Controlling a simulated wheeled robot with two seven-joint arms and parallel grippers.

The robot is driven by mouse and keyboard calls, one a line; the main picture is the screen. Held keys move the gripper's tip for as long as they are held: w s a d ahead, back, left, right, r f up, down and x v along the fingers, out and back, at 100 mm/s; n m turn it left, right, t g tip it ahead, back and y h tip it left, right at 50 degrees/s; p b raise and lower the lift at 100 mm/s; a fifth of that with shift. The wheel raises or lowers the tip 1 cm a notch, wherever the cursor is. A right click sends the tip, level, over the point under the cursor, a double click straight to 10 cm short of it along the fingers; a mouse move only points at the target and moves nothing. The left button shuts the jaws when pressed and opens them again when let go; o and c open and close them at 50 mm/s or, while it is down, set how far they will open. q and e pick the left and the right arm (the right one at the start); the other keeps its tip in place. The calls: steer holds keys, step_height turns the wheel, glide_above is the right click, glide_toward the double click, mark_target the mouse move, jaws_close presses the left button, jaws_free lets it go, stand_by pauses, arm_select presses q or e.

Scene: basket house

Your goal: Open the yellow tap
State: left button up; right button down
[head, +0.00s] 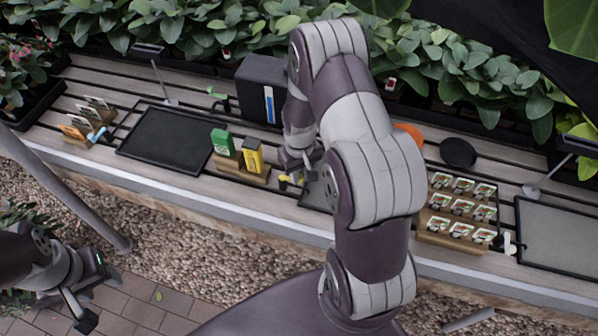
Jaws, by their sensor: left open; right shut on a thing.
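The yellow tap (286,180) shows as a small yellow piece at the front of the bench, just left of the middle. My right gripper (299,178) reaches down onto it from behind and is shut on it. The fingers and my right arm hide much of the tap, so its turn angle cannot be read. My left gripper (82,307) is open and empty at the lower left, over the paving and away from the bench.
Left of the tap, green and yellow boxes (222,143) stand on a wooden stand. A black tray (165,138) lies further left. A dark box (262,88) stands behind. A wooden rack (434,222) of small packets is at right. Plants line the back.

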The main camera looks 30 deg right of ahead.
mark_target(300, 176)
stand_by(0.4)
steer(key=c, duration=1)
jaws_free()
step_height(300, 176, up, 13)
steer(key=shift+f, duration=0.15)
